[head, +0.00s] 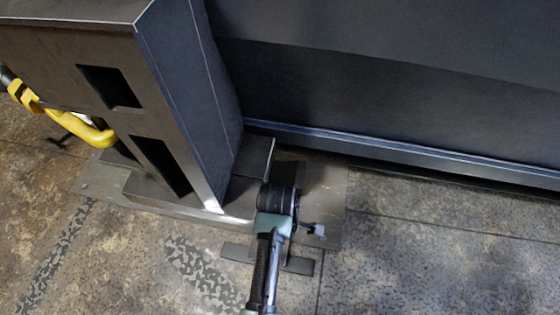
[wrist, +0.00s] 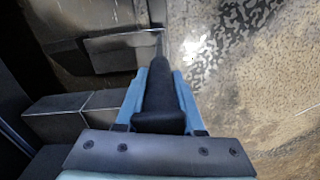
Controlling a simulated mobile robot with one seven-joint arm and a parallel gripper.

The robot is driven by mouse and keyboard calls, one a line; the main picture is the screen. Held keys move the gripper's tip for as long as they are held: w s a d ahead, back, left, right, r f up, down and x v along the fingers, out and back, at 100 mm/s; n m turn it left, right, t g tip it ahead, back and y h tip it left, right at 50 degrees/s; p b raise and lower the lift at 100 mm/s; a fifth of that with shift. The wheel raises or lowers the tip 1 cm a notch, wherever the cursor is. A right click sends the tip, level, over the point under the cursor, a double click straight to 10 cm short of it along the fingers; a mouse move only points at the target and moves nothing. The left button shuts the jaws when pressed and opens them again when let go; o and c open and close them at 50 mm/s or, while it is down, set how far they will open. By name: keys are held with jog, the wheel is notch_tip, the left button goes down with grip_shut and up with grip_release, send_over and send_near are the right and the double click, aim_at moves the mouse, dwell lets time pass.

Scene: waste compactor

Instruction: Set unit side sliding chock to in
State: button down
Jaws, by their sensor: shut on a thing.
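The unit side sliding chock appears to be the dark metal piece at the foot of the upright; I cannot make out its full outline. In the wrist view my gripper (wrist: 159,74) has its two blue fingers closed around a dark narrow piece (wrist: 158,105), which seems to be part of the chock. In the head view my arm reaches in from the bottom and its black wrist covers the grip point, so the fingers and the held piece are hidden there. How far in or out the chock sits cannot be told.
A tall grey steel upright (head: 185,95) with square openings stands left of my arm on a floor plate (head: 328,188). A yellow handle (head: 85,128) is at far left. The dark machine wall (head: 400,110) closes off the back. Floor at right (head: 440,260) is clear.

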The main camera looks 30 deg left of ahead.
jog(key=s+a+p, duration=0.2)
jog(key=s+a, duration=0.1)
jog(key=a, duration=0.8)
jog(key=shift+s+a+p, duration=0.25)
jog(key=shift+a+p, duration=0.15)
jog(key=c, duration=0.5)
grip_release()
jog(key=shift+c, duration=0.2)
jog(key=shift+d, duration=0.1)
jog(key=shift+r, duration=0.15)
notch_tip(320, 180, up, 13)
jog(key=p, duration=0.6)
jog(key=shift+p, duration=0.4)
